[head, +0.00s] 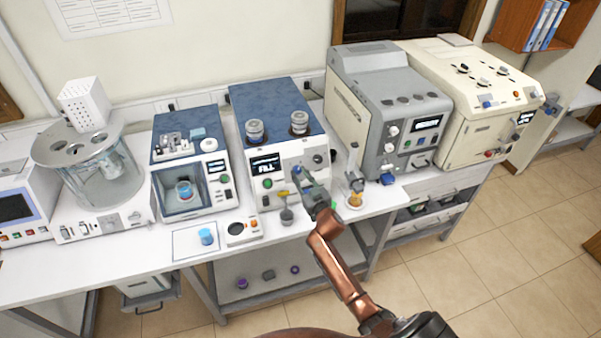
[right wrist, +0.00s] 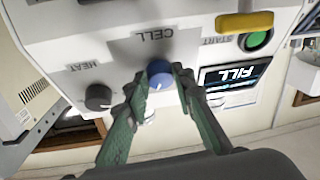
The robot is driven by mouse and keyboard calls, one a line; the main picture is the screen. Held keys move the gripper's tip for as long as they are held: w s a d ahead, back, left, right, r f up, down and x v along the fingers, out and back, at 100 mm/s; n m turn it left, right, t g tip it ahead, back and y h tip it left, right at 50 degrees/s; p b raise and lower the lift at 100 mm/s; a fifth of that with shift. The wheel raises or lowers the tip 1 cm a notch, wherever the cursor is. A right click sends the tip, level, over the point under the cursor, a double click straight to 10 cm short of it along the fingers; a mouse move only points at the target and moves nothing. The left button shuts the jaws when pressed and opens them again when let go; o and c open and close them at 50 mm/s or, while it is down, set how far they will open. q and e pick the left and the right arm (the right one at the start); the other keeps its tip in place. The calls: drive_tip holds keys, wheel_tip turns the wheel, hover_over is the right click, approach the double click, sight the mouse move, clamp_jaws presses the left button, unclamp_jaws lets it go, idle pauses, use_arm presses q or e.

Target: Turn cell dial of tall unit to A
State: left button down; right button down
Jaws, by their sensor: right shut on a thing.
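The tall unit is the white device with a blue top (head: 262,103), standing on the bench in the head view. Its blue cell dial (right wrist: 160,72) shows in the right wrist view under the upside-down label CELL, with a white pointer mark. My right gripper (head: 301,174) is at the unit's front face. In the right wrist view its green fingers (right wrist: 158,82) lie on both sides of the dial, shut on it. The letters around the dial are not readable. My left gripper is not in view.
Beside the dial are a black HEAT knob (right wrist: 98,97), a yellow handle (right wrist: 244,21), a green START button (right wrist: 257,40) and a screen reading FILL (right wrist: 235,77). A grey machine (head: 385,110) stands to the right. A small blue-capped cup (head: 206,236) sits at the bench front.

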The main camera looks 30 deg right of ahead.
drive_tip(key=n+p, duration=0.1)
drive_tip(key=n+y+p, duration=0.1)
drive_tip(key=n, duration=0.1)
drive_tip(key=n+y+p, duration=0.1)
drive_tip(key=n, duration=0.1)
drive_tip(key=shift+d+r, duration=0.3)
drive_tip(key=n+y+p, duration=0.1)
drive_tip(key=n, duration=0.1)
drive_tip(key=n+g+p, duration=0.1)
drive_tip(key=n+p, duration=0.1)
drive_tip(key=shift+d+r+y, duration=0.15)
drive_tip(key=shift+y, duration=0.25)
drive_tip(key=n+g+p, duration=0.1)
drive_tip(key=n, duration=0.1)
drive_tip(key=n+y+p, duration=0.1)
drive_tip(key=n+p, duration=0.1)
drive_tip(key=shift+w+d+r+n+g, duration=0.1)
drive_tip(key=shift+n+g, duration=0.2)
drive_tip(key=shift+g, duration=0.1)
drive_tip(key=shift+n+g+p, duration=0.4)
drive_tip(key=shift+n+p, duration=0.1)
drive_tip(key=shift+n, duration=0.2)
drive_tip(key=shift+y, duration=0.3)
drive_tip(key=c, duration=1.6)
unclamp_jaws()
